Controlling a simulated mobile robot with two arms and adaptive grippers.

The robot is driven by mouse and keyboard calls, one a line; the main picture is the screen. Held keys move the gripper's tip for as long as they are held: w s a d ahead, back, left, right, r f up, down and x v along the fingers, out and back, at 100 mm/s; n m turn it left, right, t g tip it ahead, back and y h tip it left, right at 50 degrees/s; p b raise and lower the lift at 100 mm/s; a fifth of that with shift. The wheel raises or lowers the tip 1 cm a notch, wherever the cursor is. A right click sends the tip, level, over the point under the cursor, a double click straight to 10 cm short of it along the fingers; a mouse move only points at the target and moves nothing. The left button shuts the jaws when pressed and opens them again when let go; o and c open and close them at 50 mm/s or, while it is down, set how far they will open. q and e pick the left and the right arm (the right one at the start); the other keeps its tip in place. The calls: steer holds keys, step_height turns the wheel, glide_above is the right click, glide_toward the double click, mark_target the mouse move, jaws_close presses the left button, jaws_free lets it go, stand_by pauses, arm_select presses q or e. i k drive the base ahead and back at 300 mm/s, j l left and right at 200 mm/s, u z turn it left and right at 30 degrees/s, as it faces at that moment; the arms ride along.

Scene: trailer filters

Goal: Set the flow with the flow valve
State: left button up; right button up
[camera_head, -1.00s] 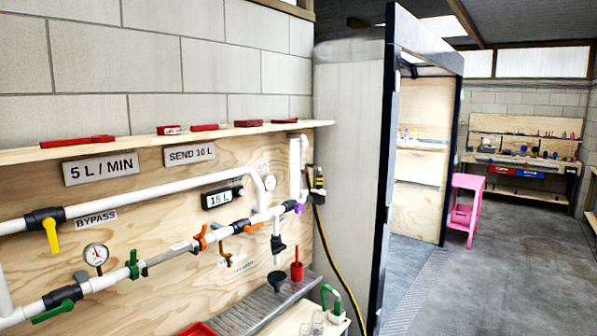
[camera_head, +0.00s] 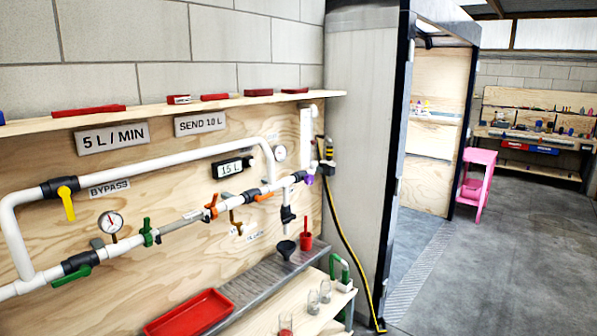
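White pipework runs along a plywood wall panel on the left. I cannot tell which of its valves is the flow valve. A yellow-handled valve (camera_head: 67,198) sits on the upper branch beside a "BYPASS" label (camera_head: 109,187). A green-handled valve (camera_head: 80,268) is on the lower pipe, with a round gauge (camera_head: 110,222) to its right. Further right are a small green valve (camera_head: 148,233), an orange-handled valve (camera_head: 211,208) and a purple part (camera_head: 309,180). A sign reads "5 L / MIN" (camera_head: 112,137). A small display (camera_head: 233,167) shows digits and L. Neither gripper is in view.
Below the pipes are a grey drain ledge (camera_head: 262,272), a red tray (camera_head: 190,313), a red cup (camera_head: 306,241) and small glasses (camera_head: 313,302). A shelf (camera_head: 230,101) holds red items. A yellow-black hose (camera_head: 345,235) hangs on the right. The floor (camera_head: 520,270) beyond is open.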

mark_target(308, 179)
steer(key=i+l+u, duration=0.25)
steer(key=u, duration=0.15)
steer(key=i+l+u, duration=0.2)
steer(key=l+u, duration=0.2)
steer(key=l, duration=0.15)
steer(key=i+l, duration=0.15)
steer(key=l, duration=0.25)
steer(key=i+l+u, duration=0.1)
steer(key=l, duration=0.3)
steer(key=i+l, duration=0.15)
steer(key=l, duration=0.3)
steer(key=i+l+u, duration=0.1)
steer(key=l, duration=0.3)
steer(key=i+l, duration=0.15)
steer(key=l, duration=0.3)
steer(key=i+l+u, duration=0.15)
steer(key=l, duration=0.25)
